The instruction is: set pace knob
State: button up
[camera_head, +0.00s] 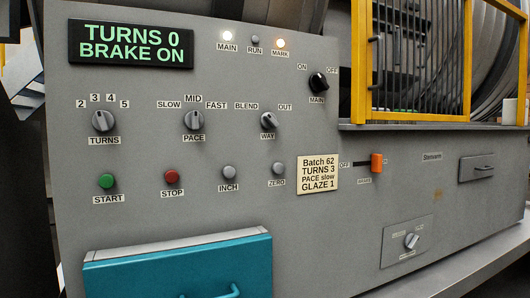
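The PACE knob (194,120) is a grey rotary knob on the grey control panel, with SLOW at its left, MID above and FAST at its right. Its grip ridge stands about upright, toward MID. A cream card (318,174) on the panel reads "Batch 62, TURNS 3, PACE slow, GLAZE 1". My gripper is not in the head view, and nothing touches the knob.
The TURNS knob (103,121) and WAY knob (268,119) flank PACE. Below are the START (106,181) and STOP (172,177) buttons. The display (130,44) reads "TURNS 0 BRAKE ON". A teal drawer (180,268) juts out below. A yellow guard (362,60) stands right.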

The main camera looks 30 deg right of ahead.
aim_at(194, 120)
jog(key=z, duration=2.35)
jog(key=k, duration=1.1)
jog(key=u, duration=1.15)
jog(key=i, duration=0.5)
